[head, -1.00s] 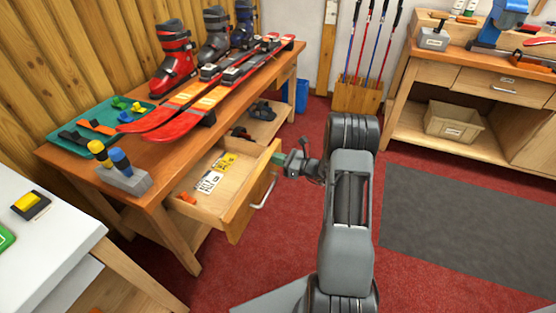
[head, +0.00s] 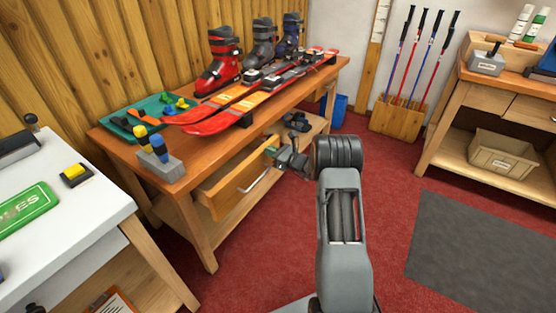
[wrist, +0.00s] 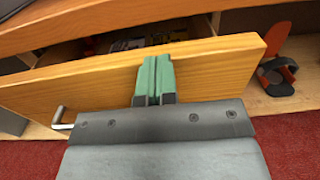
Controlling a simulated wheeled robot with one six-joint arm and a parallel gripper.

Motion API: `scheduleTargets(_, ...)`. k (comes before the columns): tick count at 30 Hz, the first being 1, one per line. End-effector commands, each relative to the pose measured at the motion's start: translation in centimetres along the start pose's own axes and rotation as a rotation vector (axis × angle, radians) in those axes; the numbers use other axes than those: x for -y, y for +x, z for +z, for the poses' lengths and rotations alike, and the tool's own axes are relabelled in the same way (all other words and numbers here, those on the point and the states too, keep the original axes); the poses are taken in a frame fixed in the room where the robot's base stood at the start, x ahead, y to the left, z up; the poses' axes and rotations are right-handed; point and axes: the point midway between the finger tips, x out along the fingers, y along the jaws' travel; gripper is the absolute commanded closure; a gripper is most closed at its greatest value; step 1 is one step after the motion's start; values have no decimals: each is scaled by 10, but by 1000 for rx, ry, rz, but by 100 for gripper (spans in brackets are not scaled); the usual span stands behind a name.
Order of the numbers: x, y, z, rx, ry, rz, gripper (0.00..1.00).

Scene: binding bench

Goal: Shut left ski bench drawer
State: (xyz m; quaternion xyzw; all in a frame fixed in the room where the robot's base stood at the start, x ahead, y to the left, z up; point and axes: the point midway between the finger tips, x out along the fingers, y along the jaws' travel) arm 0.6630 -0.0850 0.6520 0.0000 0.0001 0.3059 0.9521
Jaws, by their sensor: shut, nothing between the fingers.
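My gripper (head: 272,154) is at the right part of the drawer front. Its green fingers (wrist: 154,80) are shut together, empty, and appear to be against the front; exact contact is hard to tell.
An orange-and-black item (wrist: 275,75) lies on the shelf right of the drawer. A white table (head: 70,235) stands at left.

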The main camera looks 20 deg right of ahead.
Motion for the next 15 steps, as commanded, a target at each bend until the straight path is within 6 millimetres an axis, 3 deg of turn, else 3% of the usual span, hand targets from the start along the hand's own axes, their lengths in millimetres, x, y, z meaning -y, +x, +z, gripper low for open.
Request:
scheduleTargets(6,-2,21,-1,0,-1,4,100)
scheduleTargets(15,-2,25,0,0,0,4,100)
